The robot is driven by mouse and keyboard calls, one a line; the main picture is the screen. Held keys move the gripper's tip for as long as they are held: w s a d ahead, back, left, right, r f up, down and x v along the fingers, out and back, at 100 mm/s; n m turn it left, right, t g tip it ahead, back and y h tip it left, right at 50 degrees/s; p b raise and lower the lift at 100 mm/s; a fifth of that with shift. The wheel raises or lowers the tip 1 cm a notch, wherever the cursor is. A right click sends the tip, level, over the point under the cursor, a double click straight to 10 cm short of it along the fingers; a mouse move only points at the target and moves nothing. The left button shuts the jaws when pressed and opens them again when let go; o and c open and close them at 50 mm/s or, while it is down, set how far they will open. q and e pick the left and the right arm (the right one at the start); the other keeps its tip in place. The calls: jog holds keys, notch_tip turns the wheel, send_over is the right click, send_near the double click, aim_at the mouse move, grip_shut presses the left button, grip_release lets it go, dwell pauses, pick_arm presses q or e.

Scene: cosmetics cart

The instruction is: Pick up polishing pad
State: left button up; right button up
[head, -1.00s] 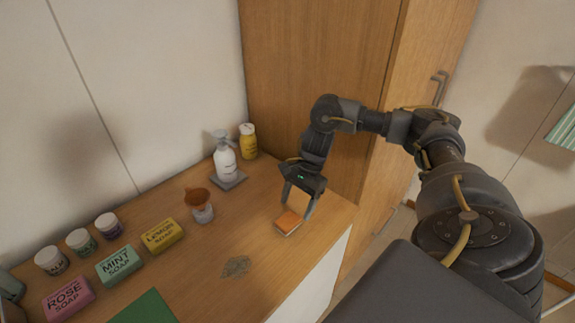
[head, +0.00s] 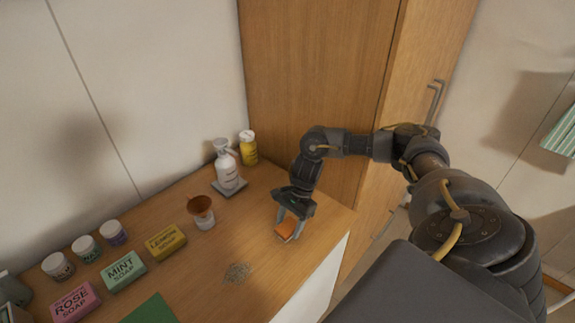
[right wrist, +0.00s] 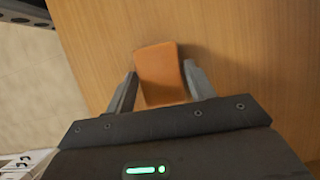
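The polishing pad, a small orange block (head: 284,230), lies on the wooden cart top near its right front edge. It also shows in the right wrist view (right wrist: 160,72), slightly turned. My right gripper (head: 287,227) is down at the pad with its fingers apart, one on each side of it. In the right wrist view the fingertips (right wrist: 159,74) flank the pad very closely; I cannot tell whether they touch it. My left gripper is not in view.
Soap bars, including lemon (head: 166,242), and several jars are at left. A tall wooden cabinet (head: 315,70) rises behind my right arm.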

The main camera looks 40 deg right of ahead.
jog(key=c, duration=0.6)
jog(key=shift+c, duration=0.2)
jog(key=shift+r, duration=0.1)
jog(key=shift+r, duration=0.4)
jog(key=s+d+r+b, duration=0.1)
jog(key=s+r+b, duration=0.5)
jog(key=s+r, duration=0.6)
jog(key=shift+s+d+b, duration=0.3)
jog(key=shift+s+d, duration=0.1)
jog(key=shift+s, duration=0.55)
